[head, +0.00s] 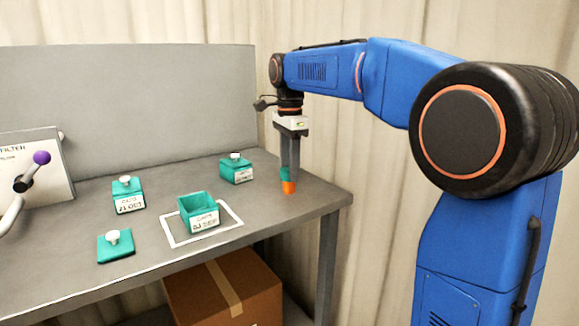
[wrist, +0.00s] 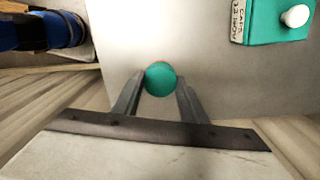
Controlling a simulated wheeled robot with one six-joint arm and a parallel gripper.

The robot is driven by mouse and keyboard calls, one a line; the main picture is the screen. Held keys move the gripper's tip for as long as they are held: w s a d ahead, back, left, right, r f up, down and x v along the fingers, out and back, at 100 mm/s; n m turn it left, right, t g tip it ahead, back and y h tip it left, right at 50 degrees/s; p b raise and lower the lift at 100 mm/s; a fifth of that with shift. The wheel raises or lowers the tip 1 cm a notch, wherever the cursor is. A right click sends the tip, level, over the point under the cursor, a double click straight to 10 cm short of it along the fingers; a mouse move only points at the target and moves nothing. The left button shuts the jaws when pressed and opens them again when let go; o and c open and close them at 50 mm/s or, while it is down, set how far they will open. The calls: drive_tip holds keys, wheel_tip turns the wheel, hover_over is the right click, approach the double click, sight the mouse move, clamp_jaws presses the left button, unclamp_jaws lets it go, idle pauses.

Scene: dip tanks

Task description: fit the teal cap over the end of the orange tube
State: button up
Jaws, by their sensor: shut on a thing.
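My gripper (head: 290,174) points straight down near the right end of the bench and is shut on the teal cap (head: 284,174). In the wrist view the cap (wrist: 161,78) is a round teal disc between the two fingertips (wrist: 160,84). The orange tube (head: 289,187) shows as a short upright piece just below the cap and fingertips in the head view. The cap looks in line above it, but I cannot tell whether it touches or sits over the tube's end.
An open teal box (head: 206,226) stands inside a white outlined square. Its likely lid (head: 115,248), with a white knob, lies nearby. Two closed teal boxes stand at left (head: 128,205) and behind (head: 236,176). A panel with a purple-knobbed lever (head: 41,157) is far left. The bench's right edge is close.

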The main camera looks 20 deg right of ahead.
drive_tip(key=o, duration=1)
wheel_tip(320, 180, up, 12)
drive_tip(key=shift+r, duration=0.1)
drive_tip(key=shift+s, duration=0.1)
drive_tip(key=s+d+f+n+t, duration=0.1)
drive_tip(key=s+f+n, duration=0.4)
drive_tip(key=s+f, duration=0.5)
drive_tip(key=s+d+f+n+t, duration=0.2)
drive_tip(key=s+f+n, duration=0.4)
drive_tip(key=s+f, duration=0.5)
drive_tip(key=s+d+f+n+t, duration=0.1)
drive_tip(key=s+d+f+n, duration=0.2)
drive_tip(key=s+f, duration=0.8)
drive_tip(key=shift+s+d+n+t, duration=0.2)
drive_tip(key=shift+s+n, duration=0.15)
drive_tip(key=shift+n, duration=0.3)
drive_tip(key=shift+s+d+n+t, duration=0.2)
drive_tip(key=shift+s+n, duration=0.1)
drive_tip(key=shift+n, duration=0.35)
drive_tip(key=shift+r, duration=0.1)
